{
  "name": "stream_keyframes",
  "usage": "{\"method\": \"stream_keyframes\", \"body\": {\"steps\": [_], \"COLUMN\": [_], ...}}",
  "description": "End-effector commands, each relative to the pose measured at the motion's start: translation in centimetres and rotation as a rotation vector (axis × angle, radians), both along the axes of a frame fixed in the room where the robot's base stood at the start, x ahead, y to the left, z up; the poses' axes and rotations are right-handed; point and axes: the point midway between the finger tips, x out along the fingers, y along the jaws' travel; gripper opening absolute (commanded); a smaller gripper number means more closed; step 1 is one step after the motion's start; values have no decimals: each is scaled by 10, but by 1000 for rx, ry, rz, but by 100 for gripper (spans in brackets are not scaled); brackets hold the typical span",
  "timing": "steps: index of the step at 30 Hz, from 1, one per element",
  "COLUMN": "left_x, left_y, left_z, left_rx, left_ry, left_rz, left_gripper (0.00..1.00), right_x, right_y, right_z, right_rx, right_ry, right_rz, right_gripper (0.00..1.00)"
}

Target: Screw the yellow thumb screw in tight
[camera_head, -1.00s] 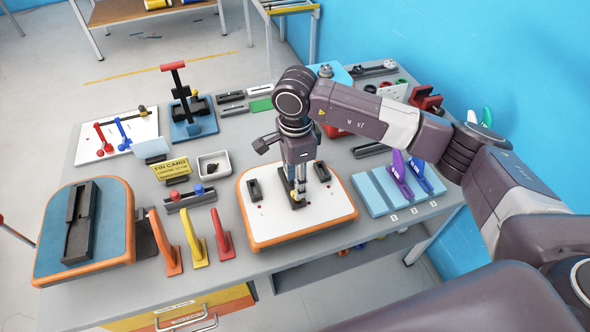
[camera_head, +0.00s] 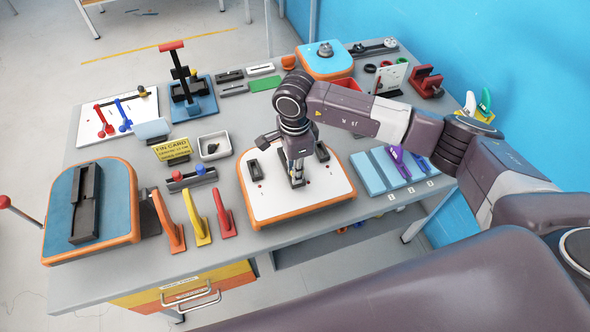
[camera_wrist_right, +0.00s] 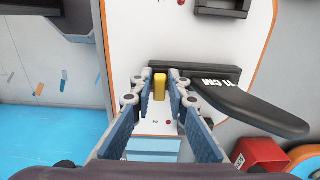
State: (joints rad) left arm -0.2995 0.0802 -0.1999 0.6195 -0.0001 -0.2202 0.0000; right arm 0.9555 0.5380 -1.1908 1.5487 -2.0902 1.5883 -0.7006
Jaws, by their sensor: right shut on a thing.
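The yellow thumb screw (camera_wrist_right: 160,84) stands upright at a black fin box on the white board with the orange rim (camera_head: 330,189). In the right wrist view it is between the fingertips of my right gripper (camera_wrist_right: 160,90), which is shut on it. A black fin marked "11 CM" (camera_wrist_right: 240,98) extends to the right from the box there. In the head view my right gripper (camera_head: 297,177) points down at the middle of the board and hides the screw. How deep the screw sits cannot be told. My left gripper is not in view.
Two smaller black boxes flank the middle one on the board. Orange, yellow and red fins (camera_head: 197,218) stand left of it. A blue rack with purple and blue fins (camera_head: 368,174) is at right. A blue board (camera_head: 115,205) lies at far left.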

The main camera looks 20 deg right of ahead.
Motion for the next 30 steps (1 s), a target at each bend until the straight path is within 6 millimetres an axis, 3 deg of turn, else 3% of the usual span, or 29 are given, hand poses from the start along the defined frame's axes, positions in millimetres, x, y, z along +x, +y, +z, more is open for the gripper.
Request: {"method": "stream_keyframes", "body": {"steps": [3,4,7,14,23,30], "left_x": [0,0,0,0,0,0], "left_y": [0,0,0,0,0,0], "left_z": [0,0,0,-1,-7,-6], "left_rx": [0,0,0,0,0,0], "left_ry": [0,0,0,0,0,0], "left_rz": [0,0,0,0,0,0], "left_gripper": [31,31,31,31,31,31], "right_x": [0,0,0,0,1,2], "right_y": [0,0,0,0,0,0], "right_z": [0,0,0,0,0,0], "right_rx": [1,1,1,1,1,1], "right_ry": [0,0,0,0,0,0], "right_rz": [0,0,0,-15,-275,-302], "right_gripper": [0,11,0,0,0,0]}}
